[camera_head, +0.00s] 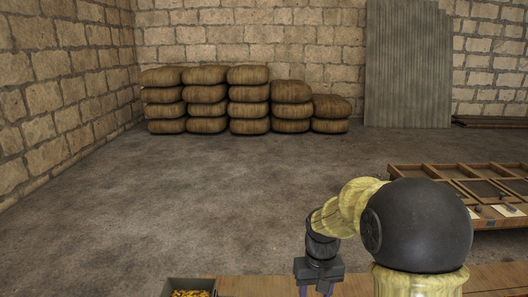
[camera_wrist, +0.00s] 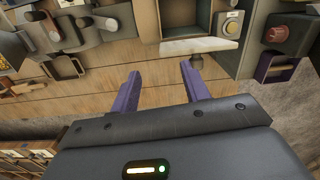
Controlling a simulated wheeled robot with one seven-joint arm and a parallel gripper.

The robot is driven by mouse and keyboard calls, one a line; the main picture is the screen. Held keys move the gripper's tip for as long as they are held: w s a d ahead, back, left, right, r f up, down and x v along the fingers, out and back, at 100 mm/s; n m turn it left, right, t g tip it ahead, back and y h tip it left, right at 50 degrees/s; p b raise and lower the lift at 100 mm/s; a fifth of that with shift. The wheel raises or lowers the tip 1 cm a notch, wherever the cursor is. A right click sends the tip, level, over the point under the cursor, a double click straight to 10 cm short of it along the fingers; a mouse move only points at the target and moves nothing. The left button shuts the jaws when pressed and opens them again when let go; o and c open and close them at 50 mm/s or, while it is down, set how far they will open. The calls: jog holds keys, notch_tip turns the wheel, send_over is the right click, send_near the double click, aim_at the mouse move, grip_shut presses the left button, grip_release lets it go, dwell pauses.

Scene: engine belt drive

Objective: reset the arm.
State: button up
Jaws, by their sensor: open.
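My arm shows at the lower right of the head view, with a large dark round joint and pale yellow links. My gripper (camera_head: 316,289) hangs down at the bottom edge there, and its fingertips are cut off by the frame. In the wrist view my gripper (camera_wrist: 158,75) has two purple fingers spread apart with a gap between them. Nothing is held between them. Wooden surface shows behind and between the fingers.
A wooden bench (camera_head: 500,279) runs along the bottom edge, with a small bin (camera_head: 190,285) of yellow pieces. A wooden compartment tray (camera_head: 440,170) stands at right. Stacked sacks (camera_head: 248,100) and a corrugated sheet (camera_head: 408,65) are at the back wall. Floor between is clear.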

jog(key=s+d+f+m+t, duration=0.1)
jog(key=s+d+f+t, duration=0.1)
jog(key=s, duration=1)
jog(key=shift+s+d+t+b, duration=0.3)
jog(key=shift+d+t+b, duration=0.1)
jog(key=shift+t, duration=0.1)
dwell(1.5)
